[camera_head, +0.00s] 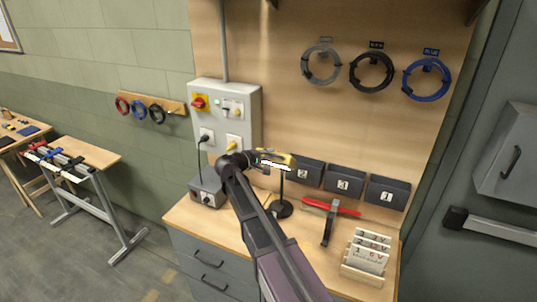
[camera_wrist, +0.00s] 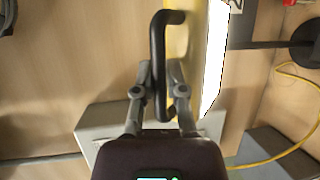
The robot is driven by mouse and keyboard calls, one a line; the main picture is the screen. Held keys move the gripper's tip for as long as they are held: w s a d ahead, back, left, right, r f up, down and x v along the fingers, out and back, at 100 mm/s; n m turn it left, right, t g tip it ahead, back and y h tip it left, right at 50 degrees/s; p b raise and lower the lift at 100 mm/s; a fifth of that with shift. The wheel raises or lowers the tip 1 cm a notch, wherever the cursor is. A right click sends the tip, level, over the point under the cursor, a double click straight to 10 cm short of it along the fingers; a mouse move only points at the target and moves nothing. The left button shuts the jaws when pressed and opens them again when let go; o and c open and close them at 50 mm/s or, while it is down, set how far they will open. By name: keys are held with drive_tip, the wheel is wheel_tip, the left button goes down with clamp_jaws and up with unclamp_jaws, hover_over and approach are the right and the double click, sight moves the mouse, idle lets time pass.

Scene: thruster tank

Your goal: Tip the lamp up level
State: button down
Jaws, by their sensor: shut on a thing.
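The lamp (camera_head: 284,157) has a yellow head and a bright white lit face, and stands at the back of the wooden bench. Its dark post (camera_head: 281,187) rises from a round black base (camera_head: 282,208). In the head view the lit face looks close to level, with a slight slope. My gripper (camera_head: 250,160) is at the left end of the lamp head. In the wrist view, my gripper (camera_wrist: 160,80) is shut on the lamp's black bar handle (camera_wrist: 157,45), with a finger on each side. The lit face (camera_wrist: 215,60) shows beside it.
Labelled grey bins (camera_head: 343,182) line the bench back. A red-handled tool (camera_head: 330,208) and a card rack (camera_head: 366,256) lie to the right. A grey box (camera_head: 206,191) stands at left, below the switch panel (camera_head: 222,115). A yellow cable (camera_wrist: 285,155) runs near the lamp.

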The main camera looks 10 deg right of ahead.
drive_tip(key=shift+r, duration=0.2)
drive_tip(key=r+g+y+p, duration=0.1)
drive_tip(key=p, duration=0.2)
drive_tip(key=w+d+r+y+p, duration=0.1)
drive_tip(key=p, duration=0.2)
drive_tip(key=shift+w+n+g, duration=0.1)
drive_tip(key=shift+n+g, duration=0.3)
drive_tip(key=shift+w+d+r+p, duration=0.4)
drive_tip(key=shift+w+r+p, duration=0.15)
drive_tip(key=shift+w+p, duration=0.15)
drive_tip(key=shift+w+d+r+p, duration=0.25)
drive_tip(key=shift+w+d, duration=0.1)
drive_tip(key=shift+w, duration=0.1)
drive_tip(key=shift+w+d+r+p, duration=0.2)
drive_tip(key=shift+w+d, duration=0.1)
drive_tip(key=shift+w, duration=0.1)
drive_tip(key=c, duration=1)
unclamp_jaws()
drive_tip(key=shift+o, duration=0.2)
drive_tip(key=shift+f, duration=0.1)
